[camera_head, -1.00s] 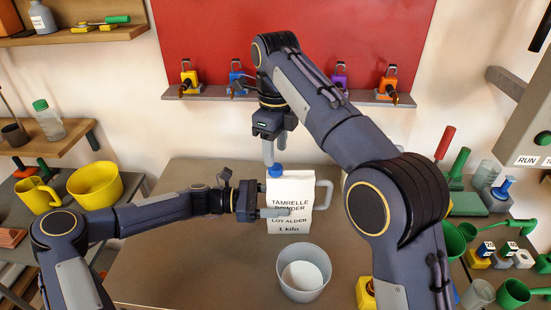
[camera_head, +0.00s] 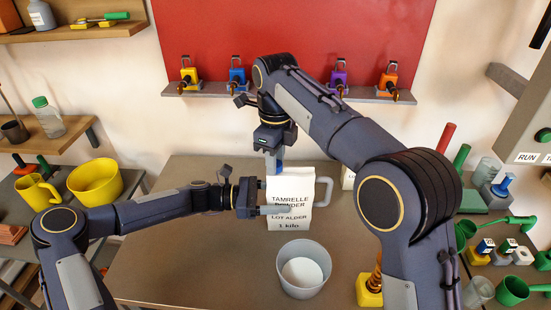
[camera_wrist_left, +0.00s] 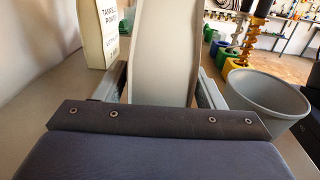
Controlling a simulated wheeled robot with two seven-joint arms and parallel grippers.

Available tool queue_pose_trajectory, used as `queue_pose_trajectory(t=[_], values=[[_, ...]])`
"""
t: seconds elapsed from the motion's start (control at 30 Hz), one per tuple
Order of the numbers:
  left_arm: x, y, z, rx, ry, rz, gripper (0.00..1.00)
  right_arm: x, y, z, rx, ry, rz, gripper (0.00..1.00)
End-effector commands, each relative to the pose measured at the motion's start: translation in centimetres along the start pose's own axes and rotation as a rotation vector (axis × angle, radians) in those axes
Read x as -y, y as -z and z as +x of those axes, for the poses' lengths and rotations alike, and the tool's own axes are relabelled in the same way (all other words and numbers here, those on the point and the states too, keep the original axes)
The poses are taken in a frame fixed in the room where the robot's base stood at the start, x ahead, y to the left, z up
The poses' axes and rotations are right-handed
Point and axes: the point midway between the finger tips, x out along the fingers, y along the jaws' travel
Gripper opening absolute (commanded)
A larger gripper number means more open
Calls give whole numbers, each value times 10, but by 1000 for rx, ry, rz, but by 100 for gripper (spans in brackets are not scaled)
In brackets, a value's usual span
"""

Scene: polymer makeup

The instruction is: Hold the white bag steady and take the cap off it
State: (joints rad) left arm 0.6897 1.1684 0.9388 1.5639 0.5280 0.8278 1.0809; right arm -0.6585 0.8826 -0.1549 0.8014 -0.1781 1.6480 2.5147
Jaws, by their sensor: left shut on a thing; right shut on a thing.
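The white bag (camera_head: 291,205), labelled Tamrelle powder, stands upright on the table. My left gripper (camera_head: 275,210) is shut on it from the left, low on its front. In the left wrist view the bag's pale side (camera_wrist_left: 162,50) fills the space between the fingers. My right gripper (camera_head: 274,162) points down at the bag's top left and is shut on the blue cap, which is mostly hidden by the fingers. I cannot tell whether the cap is still seated on the bag.
A grey bowl (camera_head: 282,278) with white contents stands in front of the bag. A grey handle (camera_head: 323,190) shows behind it. Another labelled bag (camera_head: 347,179) stands at the back, partly hidden by my right arm. The table's left side is clear.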

Motion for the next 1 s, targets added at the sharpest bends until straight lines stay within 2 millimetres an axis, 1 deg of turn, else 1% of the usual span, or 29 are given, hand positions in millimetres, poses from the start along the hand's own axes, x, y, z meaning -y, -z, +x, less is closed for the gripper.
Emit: queue_pose_trajectory(t=[0.17, 0.27, 0.37, 0.4, 0.97, 1.0], values=[[0, 0, 0, -1, 0, 0, 0, 0, 0, 0, 0, 0, -28, 0], [0, 0, 0, -1, 0, 0, 0, 0, 0, 0, 0, 0, -156, 0], [0, 0, 0, -1, 0, 0, 0, 0, 0, 0, 1, -1, -393, 0], [0, 0, 0, -1, 0, 0, 0, 0, 0, 0, 2, -1, -503, 0], [0, 0, 0, -1, 0, 1, 0, 0, 0, -1, 1, 0, -2031, 0], [0, 0, 0, -1, 0, 1, 0, 0, 0, -2, 2, 0, -2141, 0]])
